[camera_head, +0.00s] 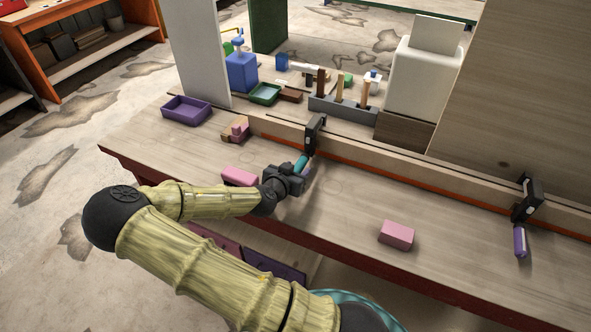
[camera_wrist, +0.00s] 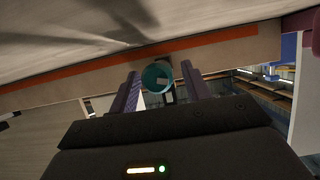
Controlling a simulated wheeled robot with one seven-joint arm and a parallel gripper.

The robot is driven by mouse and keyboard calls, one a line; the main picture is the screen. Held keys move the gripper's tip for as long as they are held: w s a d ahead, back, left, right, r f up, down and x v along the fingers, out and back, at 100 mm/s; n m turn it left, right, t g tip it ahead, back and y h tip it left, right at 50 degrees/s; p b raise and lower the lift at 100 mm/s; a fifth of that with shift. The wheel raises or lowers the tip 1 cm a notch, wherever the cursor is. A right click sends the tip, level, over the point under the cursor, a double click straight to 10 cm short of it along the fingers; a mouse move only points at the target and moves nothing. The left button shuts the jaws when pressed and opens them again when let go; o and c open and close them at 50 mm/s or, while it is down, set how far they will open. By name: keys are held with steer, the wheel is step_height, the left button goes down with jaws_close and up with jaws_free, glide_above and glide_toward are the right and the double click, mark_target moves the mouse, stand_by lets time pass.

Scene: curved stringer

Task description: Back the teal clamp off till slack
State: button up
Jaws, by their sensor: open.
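The teal clamp (camera_head: 300,164) has a black frame (camera_head: 315,133) set on the long wooden stringer (camera_head: 400,172), which has an orange strip along it. Its teal handle points toward my gripper (camera_head: 303,172). In the wrist view the round end of the teal handle (camera_wrist: 156,77) shows between the two purple fingers of my gripper (camera_wrist: 160,76). The fingers are apart, one on each side of the handle. I cannot tell whether either finger touches it. The clamp's screw and pad are mostly hidden.
A second black clamp with a purple handle (camera_head: 519,241) sits farther right on the stringer. Pink blocks (camera_head: 397,235) (camera_head: 239,177) lie on the bench (camera_head: 338,222). A purple tray (camera_head: 186,110) and a grey tool rack (camera_head: 343,109) stand behind. The bench right of my gripper is largely clear.

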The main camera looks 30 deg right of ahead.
steer(key=c, duration=1)
steer(key=shift+f+n, duration=0.1)
steer(key=shift+n, duration=0.2)
steer(key=shift+w+a+n+g+h+p, duration=0.1)
steer(key=shift+n+g+h+p, duration=0.3)
steer(key=shift+n+g+h, duration=0.45)
steer(key=shift+w+f+n+g+h+b, duration=0.15)
steer(key=shift+n+g+h+b, duration=0.3)
steer(key=shift+n, duration=1.1)
steer(key=o, duration=1)
steer(key=shift+a, duration=0.1)
